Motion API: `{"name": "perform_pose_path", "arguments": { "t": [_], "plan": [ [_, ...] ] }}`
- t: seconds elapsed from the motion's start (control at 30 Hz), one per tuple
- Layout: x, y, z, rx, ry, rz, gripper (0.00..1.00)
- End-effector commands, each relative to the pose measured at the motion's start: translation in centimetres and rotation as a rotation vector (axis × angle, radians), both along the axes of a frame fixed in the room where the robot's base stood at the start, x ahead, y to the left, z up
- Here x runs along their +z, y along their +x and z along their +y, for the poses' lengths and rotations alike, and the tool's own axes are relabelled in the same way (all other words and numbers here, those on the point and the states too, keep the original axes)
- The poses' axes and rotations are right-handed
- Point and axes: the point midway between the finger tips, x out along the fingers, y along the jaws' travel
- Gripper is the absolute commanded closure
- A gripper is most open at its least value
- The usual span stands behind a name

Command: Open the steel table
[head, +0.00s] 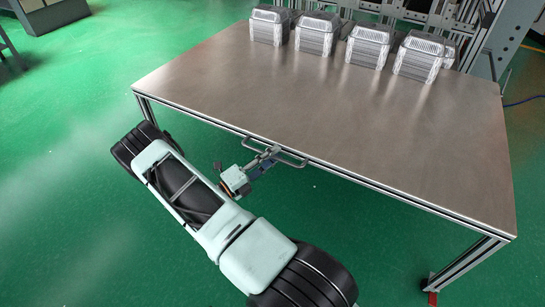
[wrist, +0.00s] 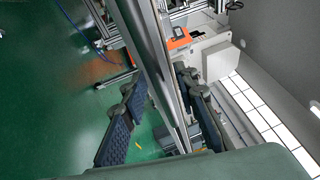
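The steel table (head: 330,110) has a brushed metal top on a metal-profile frame. A bar handle (head: 290,160) sticks out from the middle of its front edge.
Several clear plastic-lidded containers (head: 317,33) stand along the table's back edge. The rest of the top is bare. A metal-profile rack (head: 440,12) stands behind. The green floor (head: 80,120) is free at the left. A dark cabinet (head: 52,12) stands at the far left.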

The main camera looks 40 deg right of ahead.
Motion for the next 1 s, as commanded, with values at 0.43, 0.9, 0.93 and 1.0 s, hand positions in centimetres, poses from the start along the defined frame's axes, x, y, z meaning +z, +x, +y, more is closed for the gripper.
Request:
{"name": "perform_pose_path", "arguments": {
  "t": [0.43,0.9,0.93,1.0],
  "plan": [
    [0.01,-0.01,0.02,0.0,0.0,0.0,1.0],
    [0.02,-0.19,0.15,0.0,0.0,0.001,1.0],
    [0.03,-0.29,0.2,0.0,0.0,0.001,1.0],
    [0.06,-0.68,0.4,0.0,0.0,0.002,1.0]
  ]
}}
